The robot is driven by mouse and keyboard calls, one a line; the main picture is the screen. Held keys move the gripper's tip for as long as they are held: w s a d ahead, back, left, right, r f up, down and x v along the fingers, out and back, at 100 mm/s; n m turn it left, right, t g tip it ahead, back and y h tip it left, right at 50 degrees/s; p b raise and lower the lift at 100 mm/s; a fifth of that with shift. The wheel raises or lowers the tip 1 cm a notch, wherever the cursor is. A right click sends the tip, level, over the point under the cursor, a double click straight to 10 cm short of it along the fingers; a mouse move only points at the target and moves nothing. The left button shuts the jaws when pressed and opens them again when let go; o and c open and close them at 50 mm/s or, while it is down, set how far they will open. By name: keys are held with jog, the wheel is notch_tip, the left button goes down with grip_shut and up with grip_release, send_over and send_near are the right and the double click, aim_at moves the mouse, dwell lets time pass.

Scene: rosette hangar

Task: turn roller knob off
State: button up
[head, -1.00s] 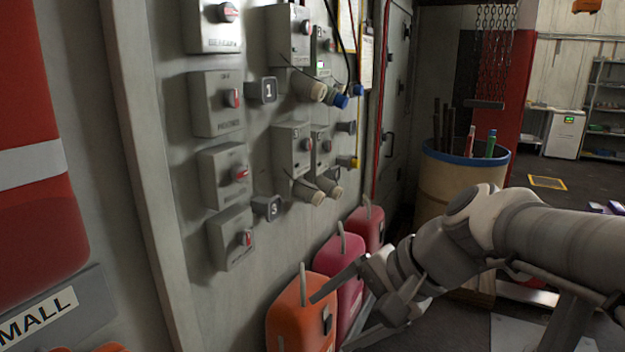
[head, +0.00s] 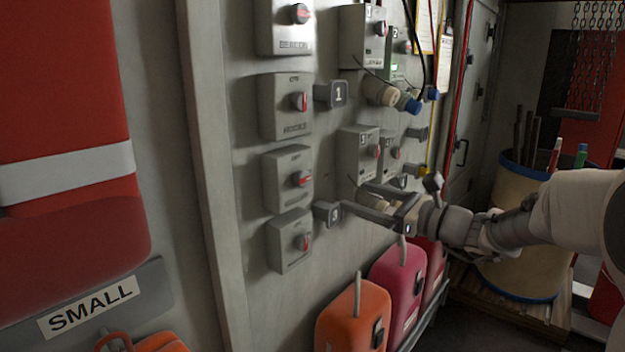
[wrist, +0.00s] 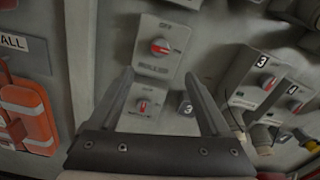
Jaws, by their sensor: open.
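Four grey switch boxes with red-marked knobs run down the wall in the head view.
Numbered boxes with plugs and cables (head: 358,150) crowd the wall behind and right of my gripper. Orange (head: 354,318) and pink (head: 400,283) canisters stand below. A barrel (head: 525,235) stands at right. A red padded panel (head: 65,130) hangs at left.

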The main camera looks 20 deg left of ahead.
aim_at(305, 179)
jog(key=p+x, duration=0.2)
jog(key=x, duration=1.2)
jog(key=shift+a, duration=0.1)
grip_shut()
